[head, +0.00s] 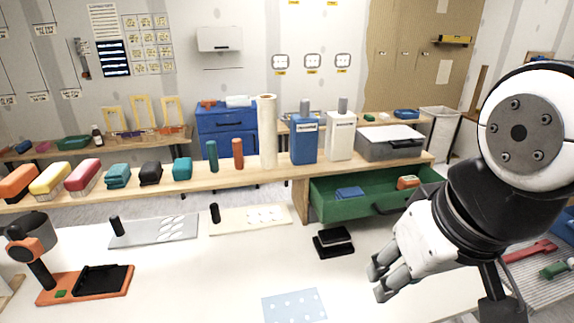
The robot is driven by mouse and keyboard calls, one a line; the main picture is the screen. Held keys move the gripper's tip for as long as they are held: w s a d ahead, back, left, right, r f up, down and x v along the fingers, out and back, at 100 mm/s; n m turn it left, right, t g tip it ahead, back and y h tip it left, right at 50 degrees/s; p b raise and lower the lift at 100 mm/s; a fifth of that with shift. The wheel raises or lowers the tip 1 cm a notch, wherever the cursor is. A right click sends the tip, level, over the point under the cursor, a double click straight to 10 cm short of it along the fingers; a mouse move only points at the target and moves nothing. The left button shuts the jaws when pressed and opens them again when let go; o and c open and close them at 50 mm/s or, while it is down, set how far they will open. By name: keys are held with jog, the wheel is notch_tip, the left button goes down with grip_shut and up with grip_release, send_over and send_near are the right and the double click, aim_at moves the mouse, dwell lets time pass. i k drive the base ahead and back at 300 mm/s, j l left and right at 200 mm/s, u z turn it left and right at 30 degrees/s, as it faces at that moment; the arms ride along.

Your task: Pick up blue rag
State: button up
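A small folded blue cloth (350,193), which looks like the blue rag, lies in the open green drawer (341,211) under the right part of the long wooden shelf. It lies flat near the drawer's left-middle. My gripper (377,281) is at the right, above the white table, lower in the picture than the drawer and to the right of the cloth. Its two grey fingers point left and down with a gap between them. It looks open and empty. No part of the cloth is covered by my arm.
An orange block (408,182) shares the drawer. Blue (304,139) and white (341,136) bottles and a grey box (390,142) stand above it. A black pad stack (333,241) and blue dotted sheet (295,305) lie on the white table.

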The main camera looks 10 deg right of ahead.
aim_at(355, 191)
jog(key=i+l, duration=0.8)
jog(key=l, duration=0.2)
jog(key=u, duration=0.05)
